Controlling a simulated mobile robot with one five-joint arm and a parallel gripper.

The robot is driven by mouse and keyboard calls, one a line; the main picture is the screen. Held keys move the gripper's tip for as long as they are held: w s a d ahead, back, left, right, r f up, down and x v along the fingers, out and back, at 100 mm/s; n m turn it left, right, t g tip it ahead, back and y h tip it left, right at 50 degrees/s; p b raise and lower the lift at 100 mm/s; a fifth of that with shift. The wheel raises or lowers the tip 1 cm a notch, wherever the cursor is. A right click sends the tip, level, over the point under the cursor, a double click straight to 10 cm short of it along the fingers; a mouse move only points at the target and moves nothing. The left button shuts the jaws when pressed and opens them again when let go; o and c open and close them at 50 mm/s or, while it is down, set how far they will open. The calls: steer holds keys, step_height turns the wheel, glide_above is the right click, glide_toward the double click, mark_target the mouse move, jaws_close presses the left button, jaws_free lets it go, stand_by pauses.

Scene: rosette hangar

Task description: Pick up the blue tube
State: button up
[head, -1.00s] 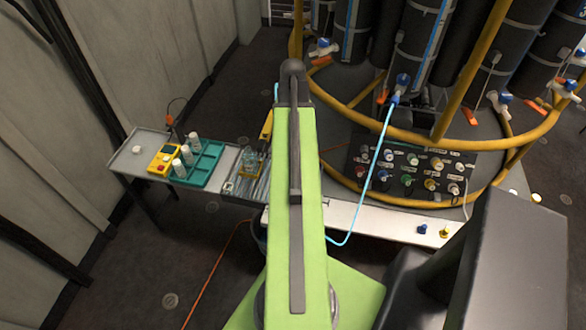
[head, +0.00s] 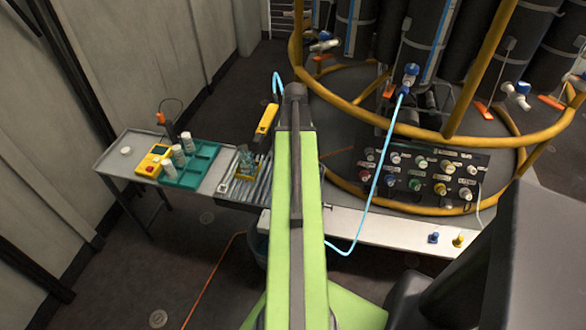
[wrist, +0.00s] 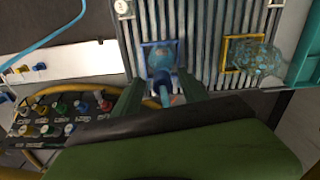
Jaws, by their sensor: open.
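A light blue tube (head: 370,185) hangs from a blue fitting on a dark column and loops down to the white bench, passing behind my arm. A stretch of light blue tube (wrist: 50,42) also crosses the upper left of the wrist view. My gripper (wrist: 160,82) is open over the grooved tray, its dark green fingers apart. Between them shows a short blue piece (wrist: 164,92), next to a blue square frame (wrist: 146,58); I cannot tell whether this piece belongs to the tube. The gripper is hidden behind my arm in the head view.
The grooved tray (wrist: 205,42) also holds a yellow frame (wrist: 228,55) around a clear, mottled piece. A teal rack (head: 205,166) with white bottles and a yellow device (head: 152,160) are to the left. A knob panel (head: 425,172) and yellow rails (head: 470,140) are at right.

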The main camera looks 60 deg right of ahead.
jaws_close()
stand_by(0.3)
steer(key=shift+r, duration=0.15)
step_height(320, 180, up, 18)
steer(key=p, duration=1.8)
step_height(320, 180, up, 13)
steer(key=p, duration=1.3)
steer(key=shift+f, duration=0.2)
